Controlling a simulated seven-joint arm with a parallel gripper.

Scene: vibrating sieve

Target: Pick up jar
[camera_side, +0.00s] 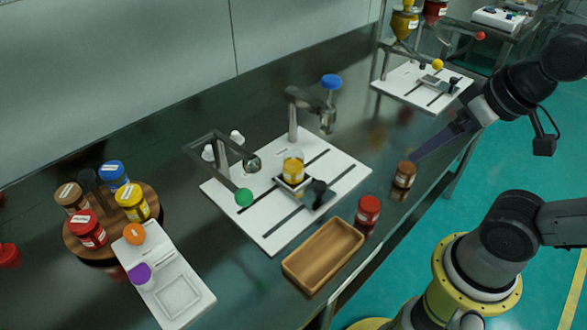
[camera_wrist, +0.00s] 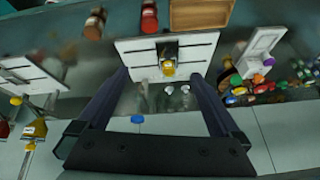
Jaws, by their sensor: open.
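Several jars are in view. A brown jar (camera_side: 405,174) stands upright near the table's front edge, with a red jar (camera_side: 368,210) to its left. A yellow jar (camera_side: 293,168) sits on the small holder of the middle white plate. My gripper (camera_side: 416,157) is open and empty, its fingers reaching down-left, close to the brown jar in the picture. In the wrist view the brown jar (camera_wrist: 95,23) and the red jar (camera_wrist: 149,17) lie beyond the fingertips at the top. The yellow jar (camera_wrist: 168,68) shows between the spread fingers of my gripper (camera_wrist: 160,74).
A wooden tray (camera_side: 323,254) lies at the front beside the middle plate (camera_side: 232,203). A round wooden rack (camera_side: 76,243) with several jars stands at left, by a white scale-like device (camera_side: 180,297). Another white plate (camera_side: 402,90) is at the back right. Metal stands rise from the middle plate.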

